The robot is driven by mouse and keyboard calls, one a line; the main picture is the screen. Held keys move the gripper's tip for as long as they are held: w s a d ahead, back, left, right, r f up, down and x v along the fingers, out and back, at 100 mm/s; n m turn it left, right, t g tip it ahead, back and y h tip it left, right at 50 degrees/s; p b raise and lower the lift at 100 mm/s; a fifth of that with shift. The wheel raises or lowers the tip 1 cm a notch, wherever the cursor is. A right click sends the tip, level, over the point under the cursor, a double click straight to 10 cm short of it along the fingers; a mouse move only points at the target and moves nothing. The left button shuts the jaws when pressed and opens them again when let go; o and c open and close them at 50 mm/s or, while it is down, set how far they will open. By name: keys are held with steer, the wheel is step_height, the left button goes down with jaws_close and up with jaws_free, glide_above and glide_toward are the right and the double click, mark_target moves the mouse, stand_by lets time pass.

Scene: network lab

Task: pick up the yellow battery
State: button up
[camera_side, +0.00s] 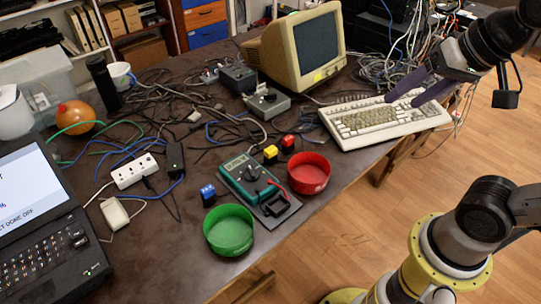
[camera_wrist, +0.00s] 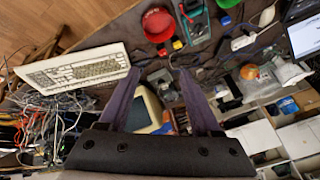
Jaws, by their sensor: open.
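The yellow battery (camera_side: 270,154) is a small block standing on the dark table in the side view. It stands beside the red battery (camera_side: 288,143), behind the multimeter (camera_side: 250,180) and left of the red bowl (camera_side: 309,174). In the wrist view the yellow battery (camera_wrist: 177,44) is small, below the red bowl (camera_wrist: 157,22). My gripper (camera_side: 402,101) is open and empty, its purple fingers raised above the keyboard (camera_side: 385,120), well to the right of the battery. In the wrist view my gripper (camera_wrist: 160,70) has its fingers spread wide.
A blue battery (camera_side: 208,195) and a green bowl (camera_side: 229,230) are left of and in front of the multimeter. A monitor (camera_side: 300,50) stands behind. Cables, a power strip (camera_side: 134,171) and a laptop (camera_side: 40,220) crowd the left. The table edge is close to the red bowl.

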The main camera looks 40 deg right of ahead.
steer(key=w+r+m, duration=0.3)
steer(key=w+m, duration=0.1)
steer(key=w, duration=0.2)
steer(key=m+g, duration=0.6)
steer(key=m, duration=0.1)
glide_above(271, 149)
steer(key=f, duration=3)
steer(key=shift+w+d+f, duration=0.25)
steer(key=shift+d+f, duration=0.1)
steer(key=shift+s+a+f, duration=0.1)
steer(key=shift+a+f, duration=0.05)
steer(key=shift+f, duration=0.9)
steer(key=shift+s+a+f, duration=0.1)
steer(key=shift+a+f, duration=0.05)
steer(key=shift+f, duration=0.95)
steer(key=shift+s+a+f, duration=0.1)
steer(key=shift+a+f, duration=0.05)
steer(key=shift+f, duration=0.9)
steer(key=shift+c, duration=0.3)
jaws_close()
